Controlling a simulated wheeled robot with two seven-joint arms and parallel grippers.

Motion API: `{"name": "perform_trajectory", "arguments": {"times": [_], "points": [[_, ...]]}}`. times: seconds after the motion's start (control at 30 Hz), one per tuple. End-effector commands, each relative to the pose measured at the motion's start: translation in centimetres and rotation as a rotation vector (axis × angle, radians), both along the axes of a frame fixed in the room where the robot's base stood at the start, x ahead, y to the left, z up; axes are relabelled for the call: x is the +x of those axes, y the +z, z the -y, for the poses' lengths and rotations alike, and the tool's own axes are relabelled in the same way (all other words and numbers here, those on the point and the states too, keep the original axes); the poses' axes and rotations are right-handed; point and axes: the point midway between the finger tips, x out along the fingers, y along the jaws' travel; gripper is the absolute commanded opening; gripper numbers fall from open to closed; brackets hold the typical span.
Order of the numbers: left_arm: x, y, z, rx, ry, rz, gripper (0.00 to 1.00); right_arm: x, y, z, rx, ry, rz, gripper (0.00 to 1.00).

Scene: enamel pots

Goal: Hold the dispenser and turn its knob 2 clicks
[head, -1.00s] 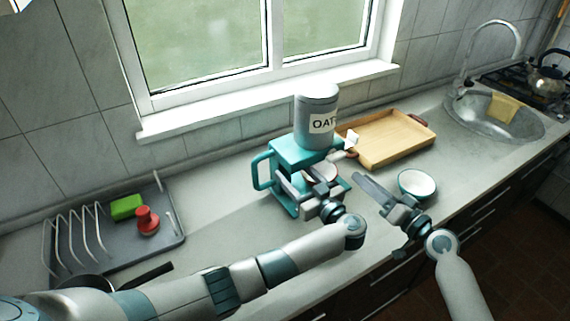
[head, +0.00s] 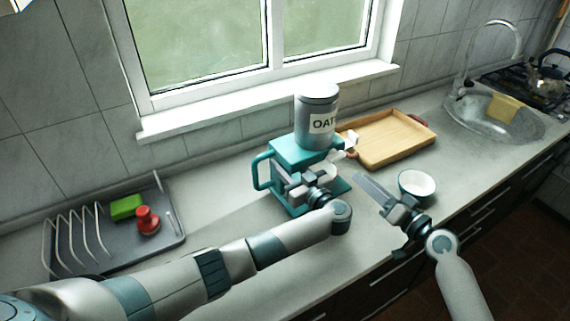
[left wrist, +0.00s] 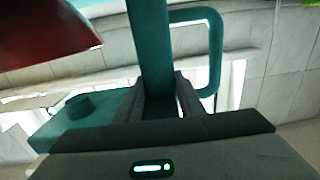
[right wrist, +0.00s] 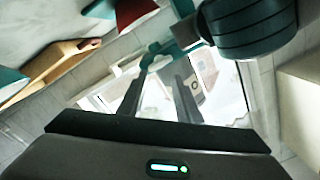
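The teal dispenser (head: 300,152) carries a grey canister marked OATS and has a loop handle on its left. A pale knob (head: 349,141) sticks out on its right side. My left gripper (head: 303,182) is at the front of the stand. In the left wrist view its fingers (left wrist: 160,92) lie on both sides of the teal upright (left wrist: 150,45) and appear closed on it, beside the loop handle (left wrist: 215,50). A red bowl (left wrist: 40,30) stands below the outlet, mostly hidden in the head view. My right gripper (head: 378,188) is open and empty, right of the dispenser and apart from the knob.
A white and teal bowl (head: 417,186) sits just beyond my right gripper. A wooden tray (head: 400,142) lies behind it, near the sink (head: 492,115). A dish rack (head: 172,222) with a green sponge (head: 126,207) and a red-handled item (head: 147,220) is at the left.

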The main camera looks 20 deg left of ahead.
Motion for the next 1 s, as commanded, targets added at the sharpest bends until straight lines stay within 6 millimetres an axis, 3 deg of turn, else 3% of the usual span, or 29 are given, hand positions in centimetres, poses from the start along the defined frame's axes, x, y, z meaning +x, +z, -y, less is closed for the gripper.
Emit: {"name": "perform_trajectory", "arguments": {"times": [0.13, 0.3, 0.47, 0.63, 1.0], "points": [[0.0, 0.0, 0.0, 0.0, 0.0, 0.0, 0.0, 0.0, 0.0, 0.0, 0.0, 0.0, 0.0, 0.31], [0.0, 0.0, 0.0, 0.0, 0.001, 0.0, 0.0, 0.1, -0.1, 0.0, -0.016, -0.003, 0.014, 0.67], [0.0, 0.0, 0.0, -0.001, 0.001, -0.001, 0.0, 0.4, -0.4, 0.2, -0.101, -0.017, 0.09, 0.67], [0.0, 0.0, 0.0, -0.001, 0.001, -0.001, 0.0, 1.1, -1.0, 0.6, -0.301, -0.044, 0.27, 0.67], [0.0, 0.0, 0.0, -0.001, 0.001, -0.001, 0.0, 3.1, -1.0, 2.3, -0.954, -0.089, 0.922, 0.67]]}}
